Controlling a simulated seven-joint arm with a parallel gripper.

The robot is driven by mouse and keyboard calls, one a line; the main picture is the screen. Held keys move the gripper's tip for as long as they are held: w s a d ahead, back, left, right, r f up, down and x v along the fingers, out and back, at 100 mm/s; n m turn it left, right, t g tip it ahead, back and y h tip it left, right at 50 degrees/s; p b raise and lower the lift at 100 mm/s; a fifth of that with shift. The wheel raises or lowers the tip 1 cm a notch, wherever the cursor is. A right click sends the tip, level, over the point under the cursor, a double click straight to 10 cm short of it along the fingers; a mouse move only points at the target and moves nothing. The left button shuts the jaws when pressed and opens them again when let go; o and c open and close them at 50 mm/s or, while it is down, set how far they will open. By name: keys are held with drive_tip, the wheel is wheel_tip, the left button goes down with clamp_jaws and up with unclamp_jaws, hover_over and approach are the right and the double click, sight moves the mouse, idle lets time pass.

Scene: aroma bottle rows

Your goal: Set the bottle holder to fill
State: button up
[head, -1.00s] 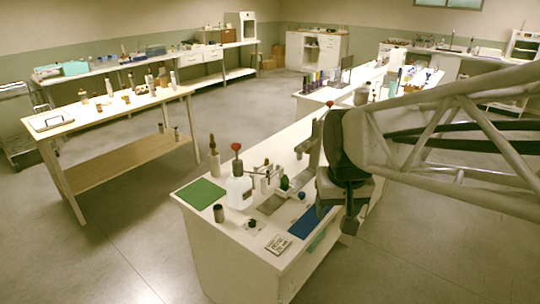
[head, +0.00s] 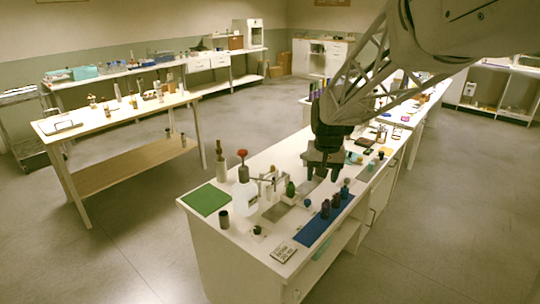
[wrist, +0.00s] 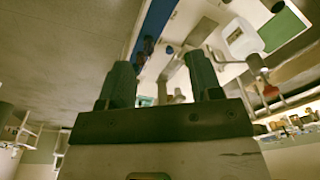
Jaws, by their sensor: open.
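My gripper (head: 322,176) hangs above the near bench, behind the blue mat, with its fingers pointing down. Several small dark bottles (head: 325,208) stand on the blue mat (head: 318,228). I cannot make out the holder's setting.
A green mat (head: 206,199), a dark jar (head: 224,218) and a label card (head: 284,251) lie on the bench's near part. More small items stand on the bench behind my gripper. A side table (head: 120,116) is across the aisle at left.

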drive_tip(key=w+d+f, duration=0.2)
drive_tip(key=w+f, duration=0.7)
drive_tip(key=w, duration=0.5)
drive_tip(key=m+g, duration=0.1)
drive_tip(key=m, duration=0.1)
hover_over(308, 201)
wheel_tip(308, 201, down, 13)
drive_tip(key=shift+s+d+r, duration=0.1)
drive_tip(key=shift+d, duration=0.05)
drive_tip(key=shift+w+f, duration=0.25)
drive_tip(key=shift+f, duration=0.1)
drive_tip(key=shift+f, duration=0.1)
drive_tip(key=shift+f, duration=3.8)
drive_tip(key=shift+c, duration=0.4)
clamp_jaws()
